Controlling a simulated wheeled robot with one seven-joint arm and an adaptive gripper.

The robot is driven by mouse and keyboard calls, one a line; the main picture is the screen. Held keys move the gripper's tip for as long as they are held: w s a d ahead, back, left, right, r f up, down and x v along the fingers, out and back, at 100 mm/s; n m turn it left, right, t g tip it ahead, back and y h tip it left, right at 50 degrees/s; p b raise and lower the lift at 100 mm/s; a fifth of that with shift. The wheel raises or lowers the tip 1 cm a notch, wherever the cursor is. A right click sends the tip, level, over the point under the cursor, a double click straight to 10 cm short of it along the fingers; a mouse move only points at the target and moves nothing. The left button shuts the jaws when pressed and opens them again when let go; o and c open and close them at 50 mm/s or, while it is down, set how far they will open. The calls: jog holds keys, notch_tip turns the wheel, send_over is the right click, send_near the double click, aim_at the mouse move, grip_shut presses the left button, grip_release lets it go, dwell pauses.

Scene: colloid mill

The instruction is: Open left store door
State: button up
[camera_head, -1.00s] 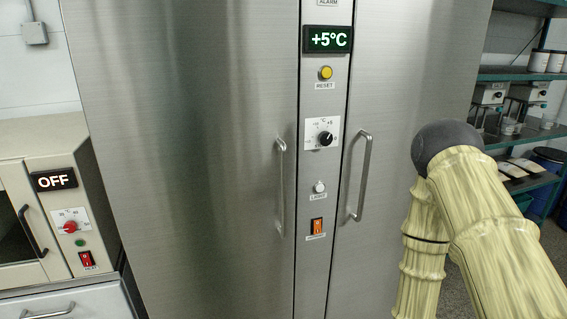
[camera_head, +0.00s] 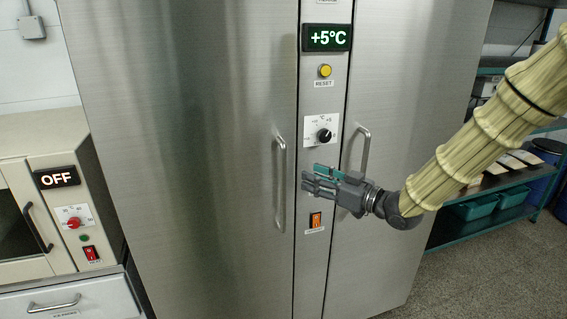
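The left store door (camera_head: 190,160) is a tall brushed-steel panel and stands shut, flush with the cabinet front. Its vertical bar handle (camera_head: 280,185) is at the door's right edge. My gripper (camera_head: 306,180) reaches in from the right, in front of the control strip, with its fingers pointing left toward this handle. A small gap shows between the fingertips and the handle. Nothing shows in the fingers. They are seen from the side, so how far apart they are is unclear. My gripper hides the light switch and part of the right door's handle (camera_head: 364,148).
The control strip carries a +5°C display (camera_head: 326,38), a yellow reset button (camera_head: 325,71), a dial (camera_head: 324,135) and an orange switch (camera_head: 316,220). An oven marked OFF (camera_head: 40,200) stands at the left. Green shelving (camera_head: 500,190) stands at the right.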

jog(key=p+x, duration=0.3)
jog(key=x, duration=0.8)
jog(key=shift+r, duration=0.4)
grip_shut()
